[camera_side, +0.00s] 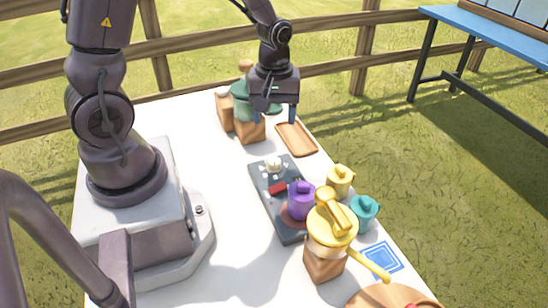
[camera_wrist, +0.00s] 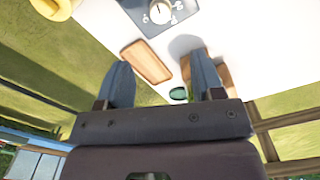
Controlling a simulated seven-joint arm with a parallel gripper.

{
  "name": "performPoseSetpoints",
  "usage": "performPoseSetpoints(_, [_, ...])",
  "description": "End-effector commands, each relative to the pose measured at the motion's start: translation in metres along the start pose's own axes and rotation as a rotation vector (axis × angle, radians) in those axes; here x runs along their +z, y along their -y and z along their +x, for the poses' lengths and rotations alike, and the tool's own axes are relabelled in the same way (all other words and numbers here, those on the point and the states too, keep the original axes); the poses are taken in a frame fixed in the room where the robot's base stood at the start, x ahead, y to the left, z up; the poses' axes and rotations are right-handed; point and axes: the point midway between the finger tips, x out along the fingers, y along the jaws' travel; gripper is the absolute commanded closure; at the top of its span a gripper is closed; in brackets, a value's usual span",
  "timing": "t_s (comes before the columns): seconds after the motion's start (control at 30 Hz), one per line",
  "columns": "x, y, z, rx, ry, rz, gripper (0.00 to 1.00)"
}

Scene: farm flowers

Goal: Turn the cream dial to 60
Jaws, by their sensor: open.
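The cream dial (camera_side: 273,165) sits at the far end of a dark grey panel (camera_side: 266,201) on the white table, with pale marks around it. The dial also shows at the top of the wrist view (camera_wrist: 160,12), on the edge of the panel; its markings are too small to read. My gripper (camera_side: 273,116) is open and empty, above the table beyond the dial, near the green-topped wooden object. In the wrist view its two blue fingers (camera_wrist: 163,82) are spread apart, well short of the dial.
A wooden tray (camera_side: 296,139) lies right of my gripper. A green-topped wooden object (camera_side: 248,128) stands just left of it. On the panel are a red part (camera_side: 278,188) and a purple pot (camera_side: 301,201). Yellow (camera_side: 341,180) and teal (camera_side: 364,212) cups and a yellow-topped grinder (camera_side: 332,228) stand nearby.

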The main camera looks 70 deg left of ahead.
Motion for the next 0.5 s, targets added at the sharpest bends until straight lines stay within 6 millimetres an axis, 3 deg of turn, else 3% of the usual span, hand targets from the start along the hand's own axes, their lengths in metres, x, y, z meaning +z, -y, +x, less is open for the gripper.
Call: performPoseSetpoints(0.5, [0.001, 0.002, 0.092, -0.006, 0.005, 0.001, 0.39])
